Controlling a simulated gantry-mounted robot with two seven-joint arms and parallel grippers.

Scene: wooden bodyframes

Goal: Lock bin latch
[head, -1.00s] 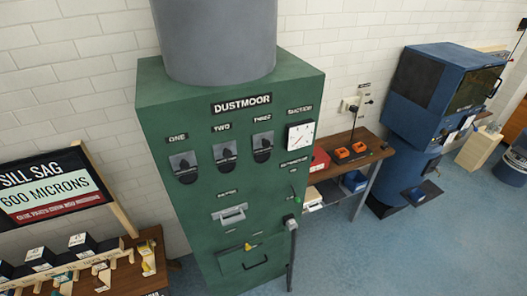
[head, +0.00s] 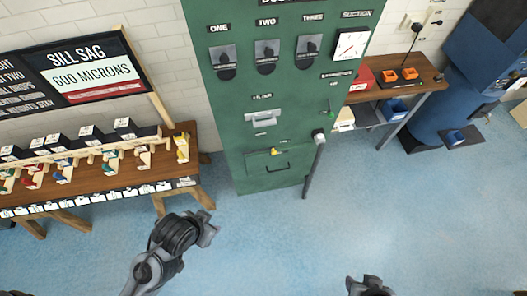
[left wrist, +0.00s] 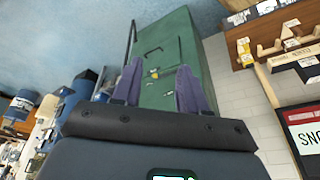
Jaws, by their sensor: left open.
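The green Dustmoor cabinet (head: 228,122) stands ahead. Low on its front is the bin (head: 254,174), a green panel with a black handle (head: 268,170). A small yellow latch (head: 277,151) sits at the panel's top edge; its exact position is too small to tell. The latch also shows in the left wrist view (left wrist: 154,73), between my fingers but well beyond them. My left gripper (head: 208,230) is open and empty, in front of the cabinet and apart from it. My right gripper (head: 370,284) is only partly in view at the bottom edge, its jaws unclear.
A grey pipe (head: 315,165) stands along the cabinet's right front edge. A wooden table (head: 110,185) with boxes and tags is at left. A workbench (head: 430,82) with orange trays and a blue machine (head: 440,110) stand at right. The blue floor before the cabinet is clear.

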